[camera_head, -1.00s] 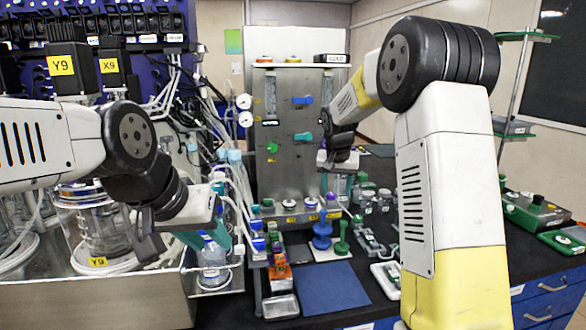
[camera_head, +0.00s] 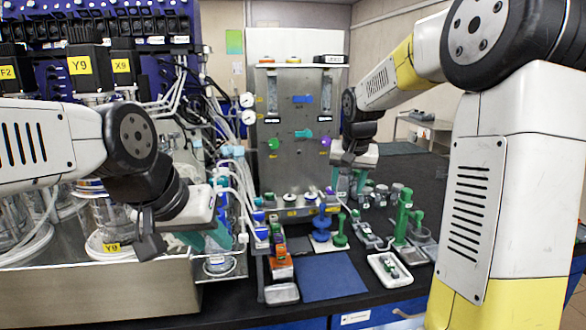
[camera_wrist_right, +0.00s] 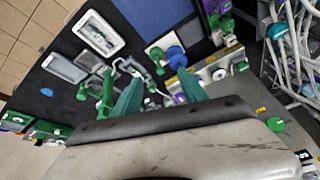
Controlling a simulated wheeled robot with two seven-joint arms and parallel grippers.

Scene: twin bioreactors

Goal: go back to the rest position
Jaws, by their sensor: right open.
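My right gripper (camera_head: 350,184) hangs in front of the right side of the steel control panel, above the small parts on the black bench. Its two teal fingers are apart with nothing between them; they also show in the right wrist view (camera_wrist_right: 160,88). My left gripper (camera_head: 202,238) is at the left, over the edge of the steel tray, beside a clear bottle (camera_head: 219,263). Its teal fingers are partly hidden by its own body, and I cannot tell how far apart they are.
The steel panel (camera_head: 296,160) stands at the back, with tubing and glass vessels at the left. On the bench are a blue mat (camera_head: 331,277), a white tray (camera_head: 389,269), green stands (camera_head: 404,215) and an orange block (camera_head: 281,267). The bench's far right is clear.

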